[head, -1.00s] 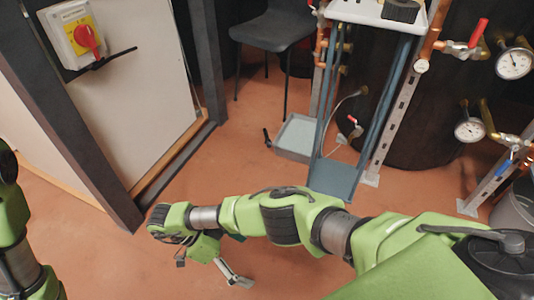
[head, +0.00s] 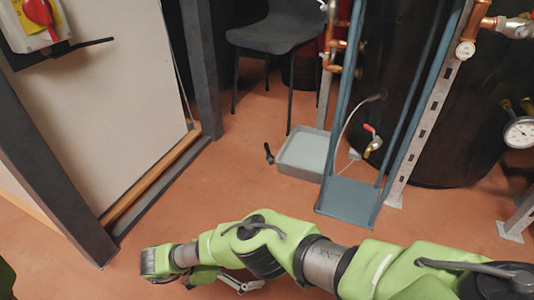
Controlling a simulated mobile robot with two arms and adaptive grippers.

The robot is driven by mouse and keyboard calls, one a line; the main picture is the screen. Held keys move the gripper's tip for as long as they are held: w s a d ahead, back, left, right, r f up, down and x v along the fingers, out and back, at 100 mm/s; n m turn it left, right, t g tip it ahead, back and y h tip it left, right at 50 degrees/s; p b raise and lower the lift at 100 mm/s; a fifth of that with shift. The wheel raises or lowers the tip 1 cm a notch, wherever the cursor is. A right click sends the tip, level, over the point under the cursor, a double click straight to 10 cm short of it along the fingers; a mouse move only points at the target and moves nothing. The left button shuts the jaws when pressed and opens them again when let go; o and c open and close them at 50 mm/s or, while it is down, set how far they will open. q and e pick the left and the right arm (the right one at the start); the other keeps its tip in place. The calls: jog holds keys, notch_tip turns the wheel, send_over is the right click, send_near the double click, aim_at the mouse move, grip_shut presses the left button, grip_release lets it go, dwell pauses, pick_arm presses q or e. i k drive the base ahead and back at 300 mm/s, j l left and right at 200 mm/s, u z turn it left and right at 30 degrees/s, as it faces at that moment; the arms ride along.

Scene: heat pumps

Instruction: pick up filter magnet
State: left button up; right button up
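I cannot pick out the filter magnet for certain in the head view. My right arm reaches in from the lower right and bends across the bottom of the picture. Part of my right gripper (head: 243,286) shows below the forearm, low over the floor and partly hidden by the arm. Nothing is seen in it, and I cannot tell whether it is open or shut. My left gripper is out of view; only a sliver of green shows at the lower left edge.
A grey tray (head: 303,152) with a black handle lies on the floor beside a blue hand-truck-like frame (head: 349,196). A dark chair (head: 277,38), a black tank (head: 455,130), pipes and a gauge (head: 521,132) stand behind. Orange floor (head: 225,180) is clear mid-left, beside a white panel (head: 95,110).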

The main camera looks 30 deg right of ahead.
aim_at(269, 158)
jog(key=i+l, duration=0.25)
jog(key=i, duration=0.25)
jog(key=i+l, duration=0.25)
jog(key=i, duration=0.3)
jog(key=i+l, duration=0.3)
jog(key=i, duration=0.2)
